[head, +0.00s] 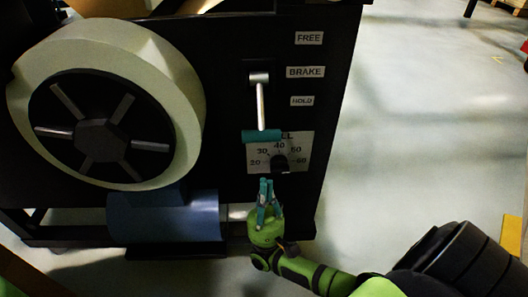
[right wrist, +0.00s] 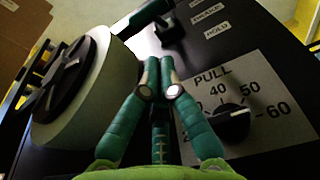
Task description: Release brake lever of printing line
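The brake lever (head: 261,105) is a metal rod on the black machine panel, hanging down from a pivot near the BRAKE label. Its teal crossbar handle (head: 262,136) is at the lower end, just above the dial plate. The handle also shows at the top of the right wrist view (right wrist: 145,16), beyond my fingertips. My right gripper (head: 265,184) is below the dial, apart from the handle. Its teal fingers lie together with nothing visible between them, also in the right wrist view (right wrist: 160,66). My left gripper is in neither view.
A dial with a black knob (head: 280,163) sits between my right gripper and the handle. A large paper roll (head: 183,85) stands out at the left, above a blue cylinder (head: 180,217). FREE (head: 309,38), BRAKE and HOLD labels line the panel. Open floor lies right.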

